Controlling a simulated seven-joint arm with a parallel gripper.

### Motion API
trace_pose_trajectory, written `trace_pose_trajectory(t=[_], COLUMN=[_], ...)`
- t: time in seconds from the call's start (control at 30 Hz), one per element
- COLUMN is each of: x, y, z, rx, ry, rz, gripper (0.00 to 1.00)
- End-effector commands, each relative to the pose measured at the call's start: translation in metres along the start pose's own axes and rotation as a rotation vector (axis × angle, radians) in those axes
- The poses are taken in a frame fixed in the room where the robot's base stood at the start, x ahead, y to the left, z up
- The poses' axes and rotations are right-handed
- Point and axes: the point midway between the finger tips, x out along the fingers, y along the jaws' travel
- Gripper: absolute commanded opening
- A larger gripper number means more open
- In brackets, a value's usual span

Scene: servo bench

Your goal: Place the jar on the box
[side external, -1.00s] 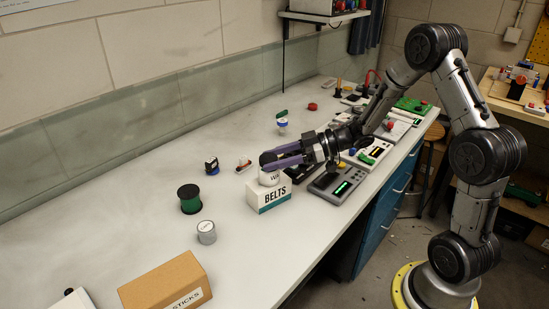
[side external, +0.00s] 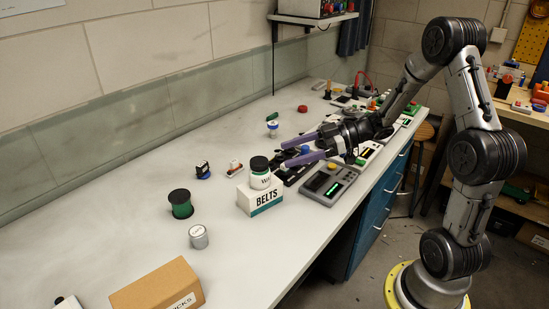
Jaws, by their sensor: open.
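The jar (side external: 260,180), white with a dark lid and partly readable lettering, stands upright on top of the white box (side external: 265,202) marked BELTS. The box sits on the bench with a teal band along its lower edge. My gripper (side external: 284,154) is open, with its two purple fingers spread and pointing left. It is to the right of the jar and apart from it, with nothing between the fingers.
A grey device with a screen (side external: 330,184) lies right of the box. A green spool (side external: 180,204), a grey tin (side external: 198,237) and a cardboard box (side external: 157,289) stand to the left. The bench between the spool and the back wall is clear.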

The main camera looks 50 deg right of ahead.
Motion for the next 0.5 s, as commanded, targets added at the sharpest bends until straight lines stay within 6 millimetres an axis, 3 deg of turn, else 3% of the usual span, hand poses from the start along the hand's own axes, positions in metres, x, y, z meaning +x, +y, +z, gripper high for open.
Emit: trace_pose_trajectory(t=[0.1,0.23,0.37,0.5], x=[-0.022,-0.037,-0.042,-0.036], y=[0.001,0.001,0.002,0.018], z=[0.000,0.000,-0.002,-0.016], rx=[0.000,0.000,-0.008,-0.078], ry=[0.000,0.001,-0.006,-0.061], rz=[0.004,0.003,0.012,0.127], gripper=[0.88,0.88,0.88,0.88])
